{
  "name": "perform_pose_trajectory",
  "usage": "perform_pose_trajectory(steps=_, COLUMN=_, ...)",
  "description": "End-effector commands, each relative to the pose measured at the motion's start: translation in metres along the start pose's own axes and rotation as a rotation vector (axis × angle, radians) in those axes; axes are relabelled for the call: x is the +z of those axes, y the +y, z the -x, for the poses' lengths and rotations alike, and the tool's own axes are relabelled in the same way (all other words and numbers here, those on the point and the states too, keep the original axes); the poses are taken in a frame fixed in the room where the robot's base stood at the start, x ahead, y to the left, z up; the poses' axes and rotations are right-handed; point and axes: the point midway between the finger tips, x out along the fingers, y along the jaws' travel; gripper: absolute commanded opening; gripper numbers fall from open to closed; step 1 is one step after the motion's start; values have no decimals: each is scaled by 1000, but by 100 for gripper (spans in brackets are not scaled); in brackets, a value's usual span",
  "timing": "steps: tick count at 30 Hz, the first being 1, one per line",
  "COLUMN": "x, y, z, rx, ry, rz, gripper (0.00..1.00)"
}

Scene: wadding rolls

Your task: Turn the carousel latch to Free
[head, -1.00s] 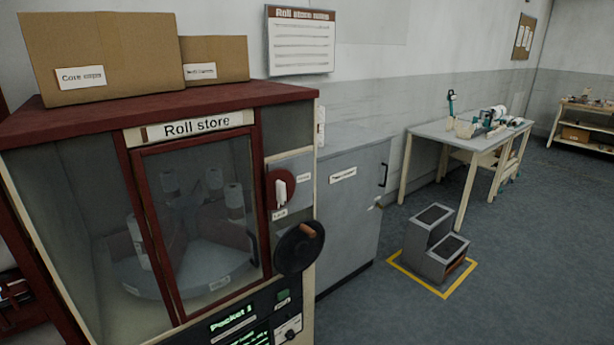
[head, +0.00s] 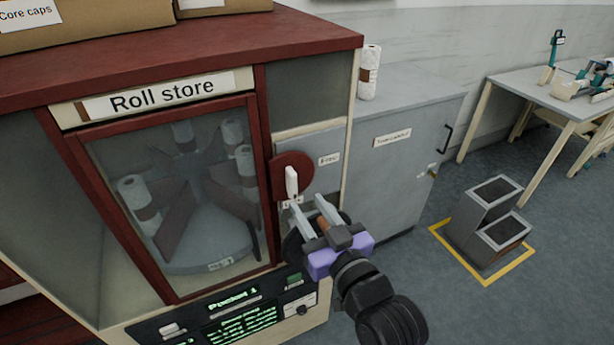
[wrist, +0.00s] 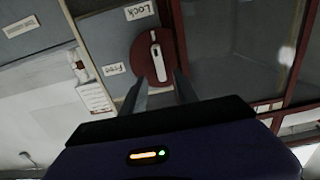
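The carousel latch is a dark red disc with a white lever (head: 292,182) on the grey panel right of the Roll store door. The lever stands nearly upright, its lower end towards the Lock label, which shows in the wrist view (wrist: 139,10). The Free label (wrist: 115,68) is off to the disc's side. My gripper (head: 306,203) is open just in front of the latch, below and right of the lever. In the wrist view the lever (wrist: 157,58) appears between and beyond the two fingertips (wrist: 160,80). I cannot tell whether they touch it.
The glass door (head: 180,190) shows paper rolls on the carousel. A grey cabinet (head: 400,170) with a roll (head: 369,72) on top stands right. A grey step (head: 488,220) is on the floor.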

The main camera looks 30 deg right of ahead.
Motion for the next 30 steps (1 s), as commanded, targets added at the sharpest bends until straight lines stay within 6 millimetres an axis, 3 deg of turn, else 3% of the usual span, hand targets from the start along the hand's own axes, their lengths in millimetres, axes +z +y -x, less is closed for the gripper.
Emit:
perform_pose_trajectory(steps=13, x=-3, y=1, z=-62, rx=1, ry=3, rz=2, gripper=36)
perform_pose_trajectory(steps=26, x=-1, y=1, z=-73, rx=1, ry=3, rz=0, gripper=36)
perform_pose_trajectory(steps=30, x=-1, y=1, z=-72, rx=1, ry=3, rz=1, gripper=9)
